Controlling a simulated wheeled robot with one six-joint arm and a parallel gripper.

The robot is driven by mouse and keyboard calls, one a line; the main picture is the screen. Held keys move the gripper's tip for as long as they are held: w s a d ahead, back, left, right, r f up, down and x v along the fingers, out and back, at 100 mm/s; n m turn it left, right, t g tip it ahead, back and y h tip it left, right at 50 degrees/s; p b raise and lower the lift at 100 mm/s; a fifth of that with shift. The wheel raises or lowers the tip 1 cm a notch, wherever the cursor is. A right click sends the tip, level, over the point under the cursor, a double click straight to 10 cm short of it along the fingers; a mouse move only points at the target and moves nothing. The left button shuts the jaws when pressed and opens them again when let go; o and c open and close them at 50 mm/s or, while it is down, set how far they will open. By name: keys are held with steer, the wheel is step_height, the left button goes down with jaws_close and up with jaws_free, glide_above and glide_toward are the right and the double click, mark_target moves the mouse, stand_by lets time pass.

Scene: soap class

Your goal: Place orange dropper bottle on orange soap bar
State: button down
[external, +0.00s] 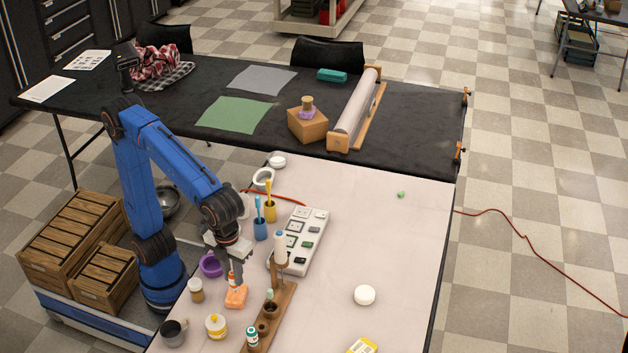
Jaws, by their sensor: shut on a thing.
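My gripper (232,275) points down near the front left of the pale table and is shut on the orange dropper bottle (232,283). The bottle looks upright and is partly hidden by the fingers. The orange soap bar (236,299) lies on the table directly below the bottle. The bottle's lower end overlaps the bar in the picture; I cannot tell whether they touch.
A wooden rack (283,305) with bottles stands close on the right. A purple bowl (210,265), an amber jar (196,290), a yellow-lidded jar (216,326) and a grey mug (173,333) stand close on the left and front. The table's right side is mostly clear around a white round soap (364,295).

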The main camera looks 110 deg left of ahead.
steer(key=shift+f, duration=0.1)
steer(key=c, duration=1.5)
jaws_free()
steer(key=shift+c, duration=0.2)
step_height(320, 180, up, 12)
steer(key=s+a+f+n+t, duration=0.1)
steer(key=s+a+f+n, duration=0.2)
steer(key=s+a+n, duration=0.45)
steer(key=s+a+f+n+t, duration=0.3)
steer(key=s+a+f+n, duration=0.9)
steer(key=s+a+f, duration=0.3)
step_height(320, 180, down, 3)
steer(key=shift+s+a+r+n+t, duration=0.15)
steer(key=shift+s+n+t, duration=0.25)
steer(key=shift+s, duration=0.85)
